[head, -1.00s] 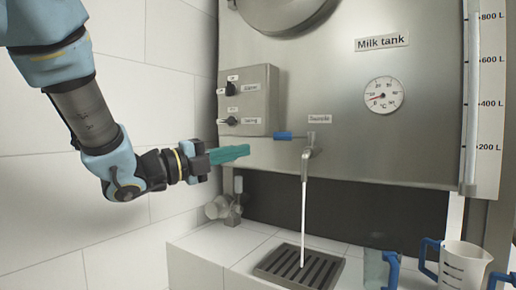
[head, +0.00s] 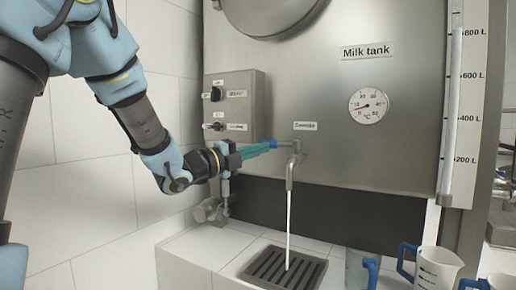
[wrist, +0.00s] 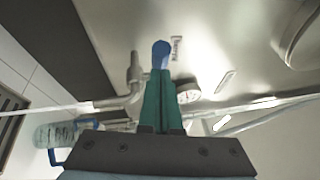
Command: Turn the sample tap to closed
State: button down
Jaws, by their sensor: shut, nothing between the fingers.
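A control box (head: 258,105) with two knobs is on the tank just above my gripper. The drain grate (head: 262,262) lies below the tap. A measuring jug (head: 437,272) with a blue handle and other vessels stand at the lower right. White tiled wall is at left.

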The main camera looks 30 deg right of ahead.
jog(key=shift+w+d+m+g+b, duration=0.3)
jog(key=shift+w+m+g+b, duration=0.3)
jog(key=shift+g+b, duration=0.35)
jog(key=shift+w+d+m+g+b, duration=0.35)
jog(key=shift+w+g+b, duration=0.35)
jog(key=shift+b, duration=0.3)
jog(key=shift+w+d+m+g+b, duration=0.25)
jog(key=shift+w+m+g+b, duration=0.35)
jog(key=shift+g+b, duration=0.35)
